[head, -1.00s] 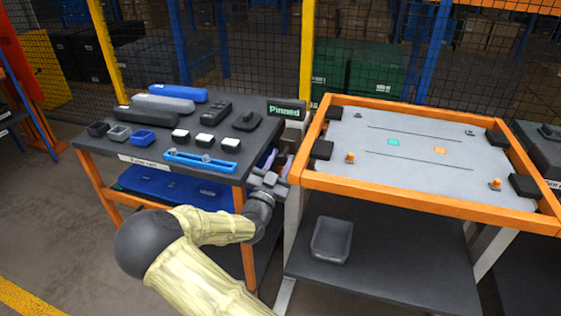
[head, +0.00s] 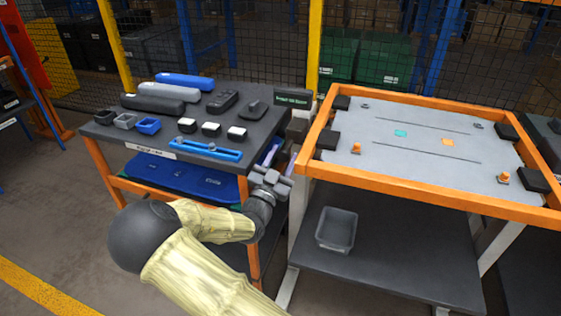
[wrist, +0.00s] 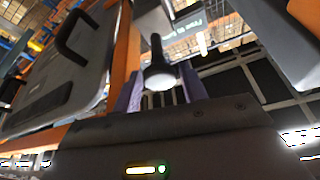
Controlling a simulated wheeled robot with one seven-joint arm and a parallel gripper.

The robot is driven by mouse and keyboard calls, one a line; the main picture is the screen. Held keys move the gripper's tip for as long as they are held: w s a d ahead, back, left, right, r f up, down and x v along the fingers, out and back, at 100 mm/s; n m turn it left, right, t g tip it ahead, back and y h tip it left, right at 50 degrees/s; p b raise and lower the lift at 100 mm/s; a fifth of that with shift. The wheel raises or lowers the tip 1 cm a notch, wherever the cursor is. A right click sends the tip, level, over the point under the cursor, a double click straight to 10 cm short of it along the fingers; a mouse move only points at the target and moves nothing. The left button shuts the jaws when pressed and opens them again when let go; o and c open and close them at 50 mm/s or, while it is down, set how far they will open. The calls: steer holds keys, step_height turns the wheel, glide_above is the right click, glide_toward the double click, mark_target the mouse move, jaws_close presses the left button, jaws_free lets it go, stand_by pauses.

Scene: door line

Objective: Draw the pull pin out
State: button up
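The black pull pin (wrist: 160,73) shows in the wrist view, its round knob near the camera and its shaft pointing away. My gripper (wrist: 161,93) has its purple fingers on either side of the knob and appears shut on it. In the head view my gripper (head: 287,166) is at the gap between the dark-topped table and the orange-framed table, and the pin cannot be made out there. A small sign (head: 292,98) stands behind the gap. In the wrist view the sign (wrist: 190,22) seems to begin with "Free to"; the rest is hard to read.
The dark-topped table (head: 105,133) holds bins, blocks and a blue rail (head: 205,149). The orange-framed table (head: 420,199) has a grey top with small cones. A grey bin (head: 337,229) sits on its lower shelf. Open floor lies at left.

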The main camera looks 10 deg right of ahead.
steer(key=v, duration=1.7)
steer(key=shift+s+a+b, duration=0.2)
steer(key=shift+s+b, duration=0.05)
steer(key=shift+b, duration=0.1)
